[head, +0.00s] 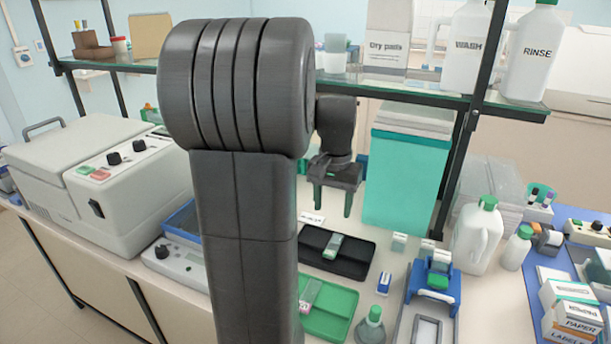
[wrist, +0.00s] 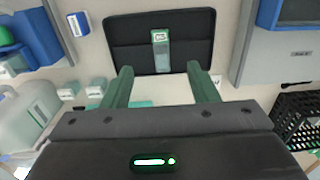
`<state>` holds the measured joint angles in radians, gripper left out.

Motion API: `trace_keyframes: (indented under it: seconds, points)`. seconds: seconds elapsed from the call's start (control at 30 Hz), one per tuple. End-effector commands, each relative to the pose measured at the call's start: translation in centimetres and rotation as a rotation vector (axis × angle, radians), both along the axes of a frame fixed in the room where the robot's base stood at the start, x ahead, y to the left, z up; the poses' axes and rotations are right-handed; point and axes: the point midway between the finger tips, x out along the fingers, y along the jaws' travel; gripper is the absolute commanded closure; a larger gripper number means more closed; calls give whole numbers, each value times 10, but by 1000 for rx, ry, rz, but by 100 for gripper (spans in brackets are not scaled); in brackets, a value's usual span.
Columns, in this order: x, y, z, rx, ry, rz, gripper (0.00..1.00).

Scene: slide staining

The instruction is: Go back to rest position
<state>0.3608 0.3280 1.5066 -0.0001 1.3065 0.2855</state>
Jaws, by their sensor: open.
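My gripper (head: 333,198) is open and empty, with its two green fingers apart and pointing down above the bench. In the wrist view my gripper (wrist: 162,84) shows both fingers spread, with nothing between the tips. A black tray (head: 352,268) lies on the bench below and in front of the fingers, and a slide with a green end (head: 333,246) lies in it. The wrist view shows the same black tray (wrist: 130,58) and slide (wrist: 161,52) beyond the fingertips. My dark arm hides part of the bench in the head view.
A green tray (head: 340,302) with a slide lies nearer. A blue holder (head: 433,287) and white jug (head: 477,238) stand right. A teal box (head: 398,185) stands behind the gripper. A glass shelf (head: 420,92) with bottles runs above the bench. A large white machine (head: 75,170) stands left.

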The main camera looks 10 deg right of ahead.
Motion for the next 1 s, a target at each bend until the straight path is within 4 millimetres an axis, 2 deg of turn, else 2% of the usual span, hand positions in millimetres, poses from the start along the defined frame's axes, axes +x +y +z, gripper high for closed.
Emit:
trace_keyframes:
  seconds: [0.17,0.27,0.7,0.9,1.0]
  points:
    - [0,0,-7,0,2,0,46]
    - [0,0,-20,2,5,0,46]
    - [-1,0,-105,2,5,0,46]
    - [0,0,-131,1,3,0,46]
    - [0,0,-138,1,1,0,46]
